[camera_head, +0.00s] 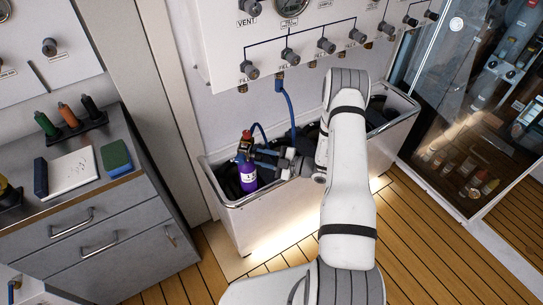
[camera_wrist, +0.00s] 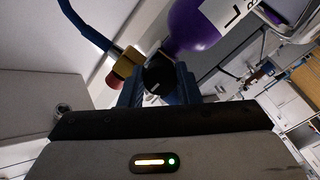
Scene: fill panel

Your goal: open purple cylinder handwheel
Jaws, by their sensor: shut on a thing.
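The purple cylinder (camera_head: 248,179) stands in the left end of the white trough, with a white label on its side. It also shows in the wrist view (camera_wrist: 194,32) at the top. Its black handwheel (camera_wrist: 158,74) sits between the blue fingers of my gripper (camera_wrist: 158,82), which is shut on it. In the head view my gripper (camera_head: 265,157) reaches the cylinder's top from the right; the handwheel is hard to make out there. A brass fitting (camera_wrist: 129,63) with a red end and a blue hose sits beside the handwheel.
The white trough (camera_head: 270,208) has a metal rim around the cylinder. A fill panel (camera_head: 295,45) with several black knobs hangs above, and a blue hose (camera_head: 288,105) drops from it. A grey drawer cabinet (camera_head: 100,235) stands left; a glass-fronted cabinet (camera_head: 470,110) stands right.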

